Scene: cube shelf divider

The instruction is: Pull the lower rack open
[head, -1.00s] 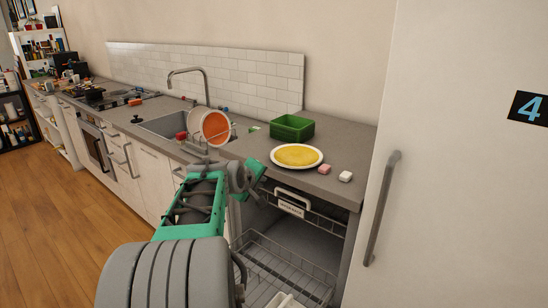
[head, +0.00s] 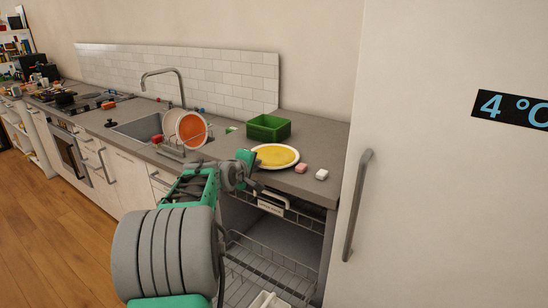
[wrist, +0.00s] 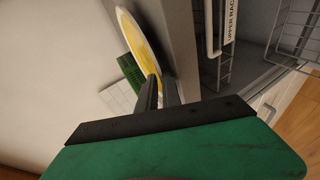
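The lower rack (head: 265,268) is a grey wire rack low inside the open dishwasher bay under the counter. My arm hides its left part. The upper rack (head: 272,203) is above it, with a pale handle and a label; the handle and label also show in the wrist view (wrist: 231,22). My gripper (head: 250,163) is near counter height, above and left of the racks, beside the yellow-topped plate (head: 275,156). In the wrist view its two dark fingers (wrist: 159,88) stand slightly apart with nothing visible between them, pointing toward the counter edge.
A tall white door with a grey handle (head: 357,205) stands right of the bay. Wooden floor is clear at the left.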

